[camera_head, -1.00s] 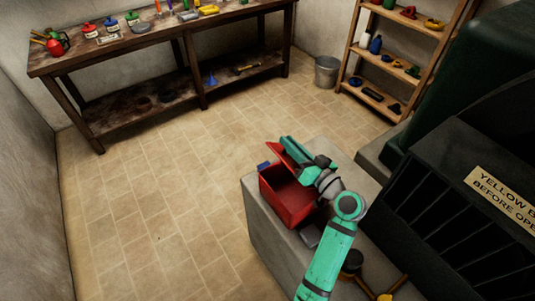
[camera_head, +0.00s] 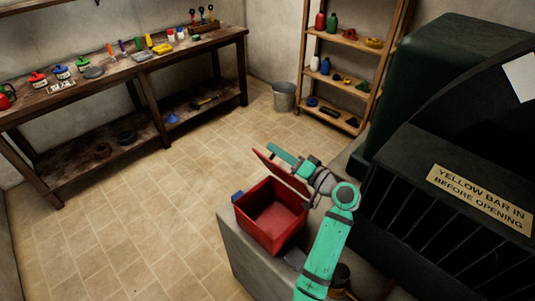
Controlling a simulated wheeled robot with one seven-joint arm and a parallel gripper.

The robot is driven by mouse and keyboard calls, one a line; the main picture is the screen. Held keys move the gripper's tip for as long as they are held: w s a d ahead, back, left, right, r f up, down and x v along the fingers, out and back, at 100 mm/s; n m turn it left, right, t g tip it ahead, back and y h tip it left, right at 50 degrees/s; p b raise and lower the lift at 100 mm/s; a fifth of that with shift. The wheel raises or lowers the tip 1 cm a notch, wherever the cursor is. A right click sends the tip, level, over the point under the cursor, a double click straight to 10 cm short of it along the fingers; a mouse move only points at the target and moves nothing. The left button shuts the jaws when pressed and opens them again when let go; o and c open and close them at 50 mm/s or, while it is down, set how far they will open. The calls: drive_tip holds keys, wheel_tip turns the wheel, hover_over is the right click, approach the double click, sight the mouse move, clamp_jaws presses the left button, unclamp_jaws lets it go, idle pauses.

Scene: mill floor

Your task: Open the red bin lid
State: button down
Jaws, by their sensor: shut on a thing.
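The red bin (camera_head: 257,235) sits on a grey block, and its inside shows and looks empty. Its red lid (camera_head: 276,172) is raised and tilted up along the far side of the bin. My gripper (camera_head: 280,154), at the end of the teal and grey arm, is at the lid's upper part and shut on it. The fingertips and exact grip are partly hidden by the lid and wrist.
The grey block (camera_head: 246,262) has a small blue thing (camera_head: 238,196) beside the bin. A dark machine with a yellow sign (camera_head: 480,198) stands close on the right. A workbench (camera_head: 150,75), metal bucket (camera_head: 284,97) and shelf (camera_head: 343,43) stand behind. Open tiled floor lies left.

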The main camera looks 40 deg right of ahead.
drive_tip(key=shift+s+d+f, duration=0.1)
drive_tip(key=shift+f, duration=0.1)
drive_tip(key=c, duration=1.8)
unclamp_jaws()
drive_tip(key=shift+r, duration=0.1)
drive_tip(key=s, duration=0.7)
drive_tip(key=s+d, duration=0.1)
drive_tip(key=s, duration=0.2)
drive_tip(key=shift+s, duration=0.35)
